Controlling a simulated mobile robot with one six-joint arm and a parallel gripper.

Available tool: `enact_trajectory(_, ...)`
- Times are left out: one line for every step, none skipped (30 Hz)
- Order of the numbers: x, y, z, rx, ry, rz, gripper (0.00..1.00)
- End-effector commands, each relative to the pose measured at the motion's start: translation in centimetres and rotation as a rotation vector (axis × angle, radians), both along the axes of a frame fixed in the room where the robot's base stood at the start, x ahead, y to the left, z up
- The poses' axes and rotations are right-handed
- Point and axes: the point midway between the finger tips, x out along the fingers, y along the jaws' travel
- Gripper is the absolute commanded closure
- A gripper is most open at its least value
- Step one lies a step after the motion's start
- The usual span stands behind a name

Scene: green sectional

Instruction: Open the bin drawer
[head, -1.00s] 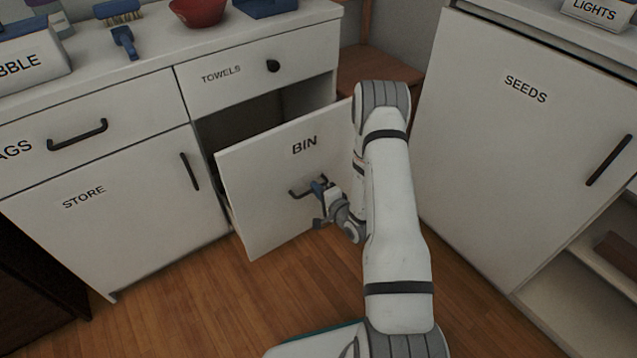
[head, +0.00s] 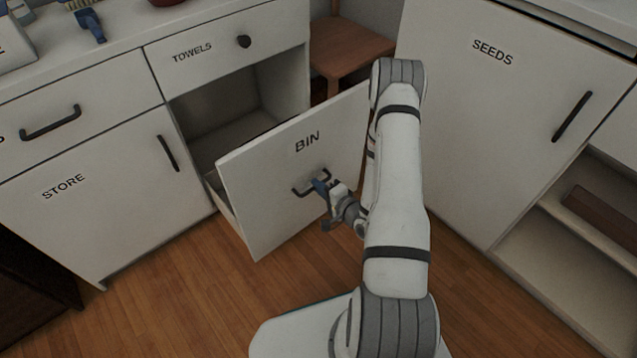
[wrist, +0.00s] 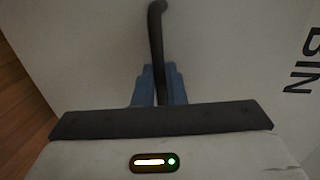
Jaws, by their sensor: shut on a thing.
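The bin drawer (head: 266,190) has a white front labelled BIN and stands pulled out from the cabinet, with a dark opening and part of its inside showing behind the front. Its dark bar handle (head: 300,191) is on the front below the label. My gripper (head: 322,184) is at the handle, its blue fingers shut on it. In the wrist view the blue fingers (wrist: 159,86) close around the handle (wrist: 157,40), which runs up from between them. The drawer front fills most of that view. The far part of the drawer is hidden behind its front.
The TOWELS drawer (head: 215,48) above and the STORE door (head: 95,195) to the left are shut. The SEEDS cabinet (head: 490,110) stands to the right, with open shelves beside it. A wooden stool (head: 345,50) is behind. Wooden floor (head: 190,280) in front is clear.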

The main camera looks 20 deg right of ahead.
Motion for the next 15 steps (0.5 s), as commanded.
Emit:
enact_trajectory(0.20, -0.36, 0.10, -0.003, -0.006, -0.009, 1.00)
enact_trajectory(0.23, -0.38, 0.11, -0.004, -0.006, -0.009, 1.00)
enact_trajectory(0.25, -0.41, 0.11, -0.004, -0.007, -0.010, 1.00)
enact_trajectory(0.28, -0.43, 0.11, -0.005, -0.007, -0.011, 1.00)
enact_trajectory(0.31, -0.45, 0.12, -0.005, -0.007, -0.011, 1.00)
enact_trajectory(0.35, -0.47, 0.12, -0.006, -0.009, -0.011, 1.00)
enact_trajectory(0.36, -0.49, 0.12, -0.006, -0.009, -0.012, 1.00)
enact_trajectory(0.39, -0.51, 0.13, -0.006, -0.009, -0.012, 1.00)
enact_trajectory(0.41, -0.54, 0.14, -0.007, -0.009, -0.013, 1.00)
enact_trajectory(0.43, -0.57, 0.14, -0.007, -0.010, -0.014, 0.89)
enact_trajectory(0.45, -0.56, 0.15, -0.008, -0.011, -0.014, 0.86)
enact_trajectory(0.45, -0.54, 0.15, -0.007, -0.010, -0.013, 0.83)
enact_trajectory(0.43, -0.50, 0.14, -0.006, -0.010, -0.012, 0.80)
enact_trajectory(0.42, -0.46, 0.13, -0.007, -0.009, -0.011, 0.78)
enact_trajectory(0.39, -0.39, 0.11, -0.006, -0.009, -0.009, 0.75)
